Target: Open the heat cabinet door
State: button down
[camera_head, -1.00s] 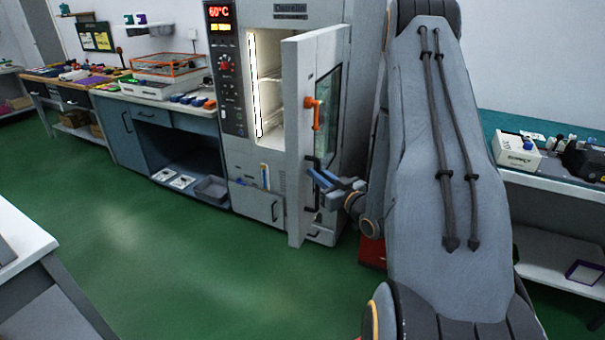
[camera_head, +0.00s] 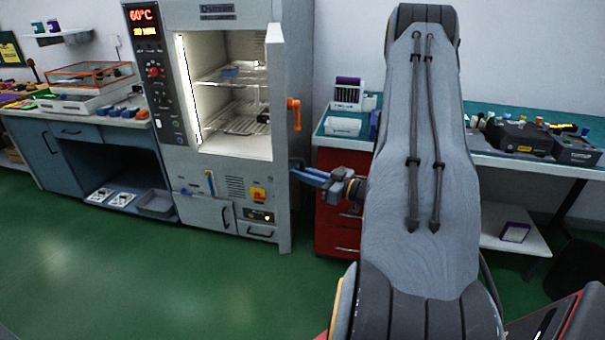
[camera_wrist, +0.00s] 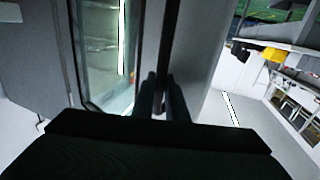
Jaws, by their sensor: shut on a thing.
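The heat cabinet (camera_head: 167,60) stands left of my arm, its lit inside (camera_head: 215,60) and wire shelves in plain view. Its grey door (camera_head: 281,190) is open and shows nearly edge-on at the cabinet's right side. An orange latch handle (camera_head: 294,115) sticks out from the door's outer side. My gripper (camera_head: 296,170) is below that latch, at the door's outer face. In the wrist view my gripper (camera_wrist: 162,84) is shut on a dark upright door handle (camera_wrist: 170,42) beside the door's window (camera_wrist: 105,50). The part between the fingertips is mostly hidden.
A red drawer unit (camera_head: 338,215) stands just right of the door under a green-topped bench (camera_head: 485,160). A blue-grey workbench (camera_head: 85,150) stands left of the cabinet. The green floor (camera_head: 150,280) in front is clear.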

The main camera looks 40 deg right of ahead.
jog(key=shift+w+d+r, duration=0.15)
jog(key=shift+r, duration=0.05)
jog(key=c, duration=1.8)
grip_release()
jog(key=shift+o, duration=0.2)
jog(key=shift+f, duration=0.1)
jog(key=b+v, duration=0.2)
jog(key=v, duration=0.5)
jog(key=shift+s, duration=0.4)
jog(key=shift+d, duration=0.1)
